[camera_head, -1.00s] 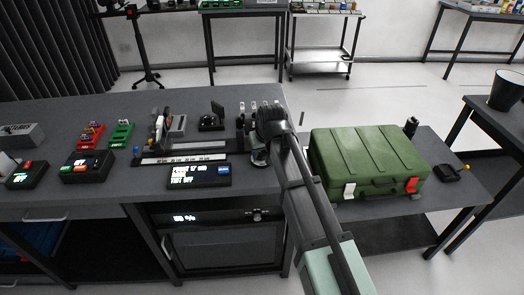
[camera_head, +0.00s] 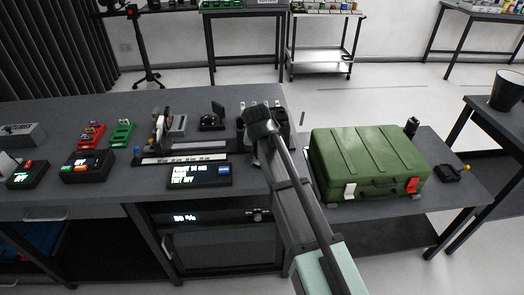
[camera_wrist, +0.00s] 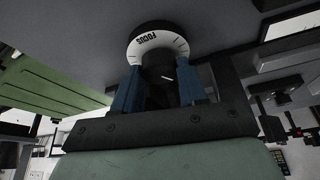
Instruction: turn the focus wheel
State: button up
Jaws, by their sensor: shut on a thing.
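The focus wheel (camera_wrist: 152,40) is at the top middle of the wrist view, a white dial marked FOCUS with a dark rim and a dark centre. My gripper (camera_wrist: 160,74) has its two blue fingers on either side of the wheel's dark centre, shut on it. In the head view my arm's end is at the right end of the bench, and it hides the wheel and fingers. A black display box (camera_head: 198,176) with lit text, too blurred to read, stands at the bench front, left of my arm.
A ruler rail (camera_head: 185,159) with optical parts lies behind the display. Red (camera_head: 91,135) and green (camera_head: 123,133) blocks and dark boxes sit further left. A green case (camera_head: 368,162) stands on the lower table close to the right of my arm.

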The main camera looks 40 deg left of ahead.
jog(key=shift+m+h, duration=0.4)
jog(key=shift+m, duration=0.7)
jog(key=o, duration=1.1)
jog(key=shift+c, duration=0.2)
jog(key=v, duration=1.4)
jog(key=shift+s+a, duration=0.2)
jog(key=shift+w+f, duration=0.1)
